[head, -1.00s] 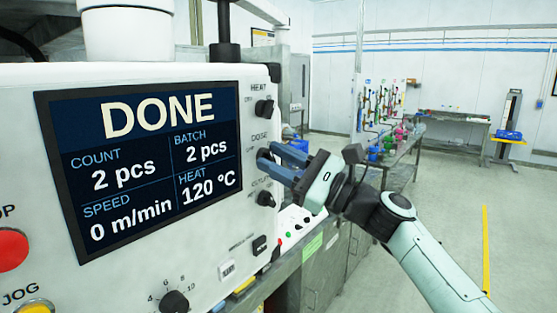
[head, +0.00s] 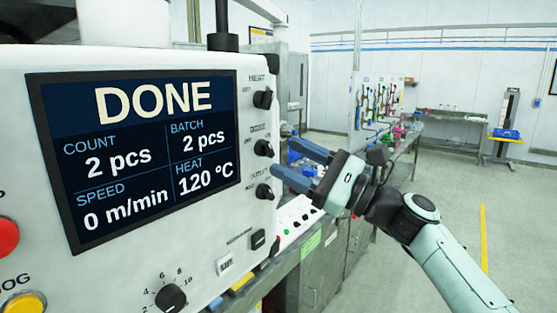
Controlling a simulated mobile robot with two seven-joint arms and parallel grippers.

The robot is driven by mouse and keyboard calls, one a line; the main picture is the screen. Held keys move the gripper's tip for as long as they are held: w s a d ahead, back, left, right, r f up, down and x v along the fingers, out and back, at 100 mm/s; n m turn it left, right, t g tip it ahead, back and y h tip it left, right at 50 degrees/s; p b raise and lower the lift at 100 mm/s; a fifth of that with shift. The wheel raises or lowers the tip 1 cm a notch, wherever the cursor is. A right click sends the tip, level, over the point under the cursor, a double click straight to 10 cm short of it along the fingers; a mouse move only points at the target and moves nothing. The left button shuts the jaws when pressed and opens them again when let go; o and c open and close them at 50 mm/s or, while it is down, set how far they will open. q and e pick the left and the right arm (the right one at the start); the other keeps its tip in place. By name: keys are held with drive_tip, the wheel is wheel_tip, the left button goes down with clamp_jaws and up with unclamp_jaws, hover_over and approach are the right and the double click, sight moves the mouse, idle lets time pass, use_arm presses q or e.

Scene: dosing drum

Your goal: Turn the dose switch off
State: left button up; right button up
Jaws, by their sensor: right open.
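The dose switch (head: 263,148) is a black rotary knob, the middle one of three at the right edge of the white control panel (head: 205,225). Its pointer direction is too small to tell. My right gripper (head: 290,158) is open and empty, its two blue-grey fingers pointing at the panel edge. The fingertips are just to the right of the dose switch and do not appear to grip it. My left gripper is not in view.
The heat knob (head: 263,99) is above and the outlet knob (head: 264,191) below, close to my lower fingertip. The screen (head: 150,150) reads DONE. A red button (head: 7,236) and a yellow jog button (head: 24,303) are at left. Open floor lies right.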

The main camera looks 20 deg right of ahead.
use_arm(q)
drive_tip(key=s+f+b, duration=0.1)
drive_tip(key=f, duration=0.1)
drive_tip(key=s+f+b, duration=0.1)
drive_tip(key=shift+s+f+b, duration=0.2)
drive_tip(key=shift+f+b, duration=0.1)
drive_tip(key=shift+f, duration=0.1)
use_arm(e)
drive_tip(key=v, duration=0.9)
drive_tip(key=shift+s+d, duration=0.2)
drive_tip(key=shift+s, duration=0.1)
drive_tip(key=shift+f, duration=0.15)
